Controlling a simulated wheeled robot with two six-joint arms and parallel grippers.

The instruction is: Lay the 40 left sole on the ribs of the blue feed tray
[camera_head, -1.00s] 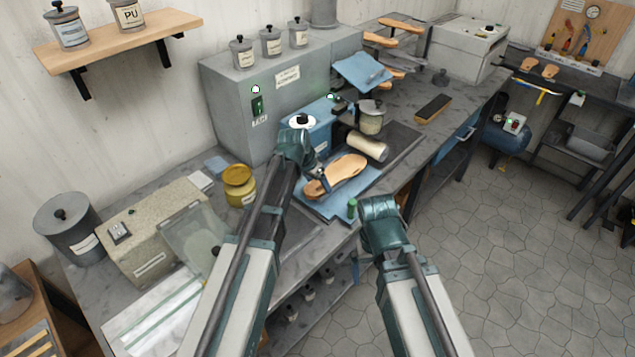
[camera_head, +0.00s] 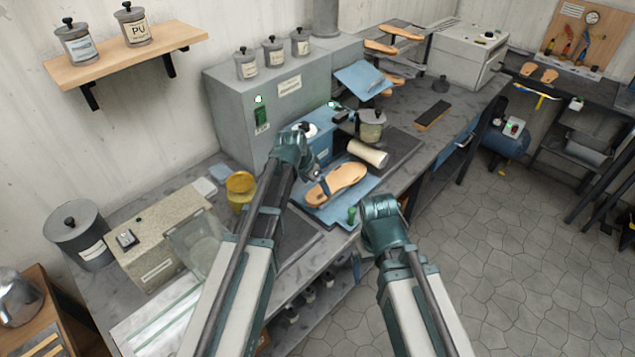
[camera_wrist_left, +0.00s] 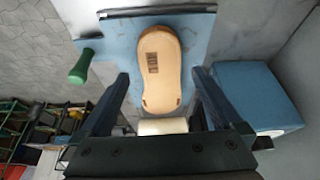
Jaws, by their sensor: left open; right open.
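A tan sole (camera_head: 340,181) lies flat on the blue feed tray (camera_head: 325,219) in the head view. In the left wrist view the sole (camera_wrist_left: 160,65) has a dark printed mark, too small to read, and lies on the blue tray surface (camera_wrist_left: 115,52). My left gripper (camera_head: 318,174) is open at the sole's left side in the head view. In the wrist view its two fingers (camera_wrist_left: 160,76) stand on either side of the sole's near end, apart from it. My right gripper (camera_head: 383,215) is open in front of the bench, to the right of the tray; its fingers are mostly hidden.
A green knob (camera_head: 352,215) stands at the tray's near corner. A pale roller (camera_head: 367,151) and a lidded pot (camera_head: 371,126) are behind the tray. A yellow jar (camera_head: 240,190) stands to the left. More soles (camera_head: 392,30) lie on a rack at the back.

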